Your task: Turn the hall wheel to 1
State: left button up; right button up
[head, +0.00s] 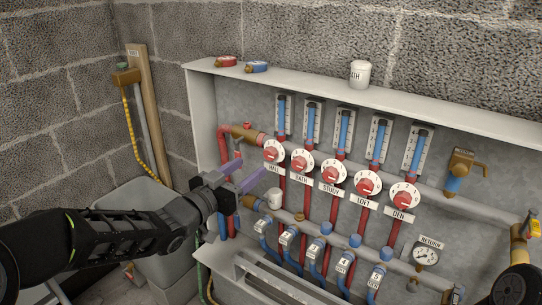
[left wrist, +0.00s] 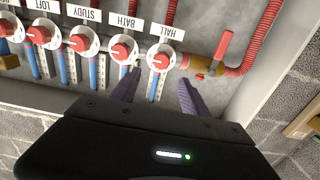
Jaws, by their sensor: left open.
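The hall wheel (head: 274,150) is a white round dial with a red knob, leftmost in the row on the panel, above the HALL label (head: 273,170). My left gripper (head: 252,169) is open and empty, just left of and below the wheel in the head view. In the left wrist view, which is upside down, the hall wheel (left wrist: 160,57) lies ahead, roughly between the two purple fingers (left wrist: 160,78), apart from them. The dial's numbers are too small to read surely.
The bath (head: 302,160), study (head: 333,172), loft (head: 367,185) and den (head: 404,196) wheels follow to the right. A red pipe (head: 225,150) bends at the left. A white cap (head: 274,197) stands close below my fingers. A ledge (head: 300,80) runs above.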

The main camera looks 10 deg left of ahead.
aim_at(268, 155)
pick_arm(q)
jog(key=b+x, duration=0.1)
jog(key=x, duration=0.7)
jog(key=shift+f, duration=0.2)
jog(key=shift+c, duration=0.3)
grip_shut()
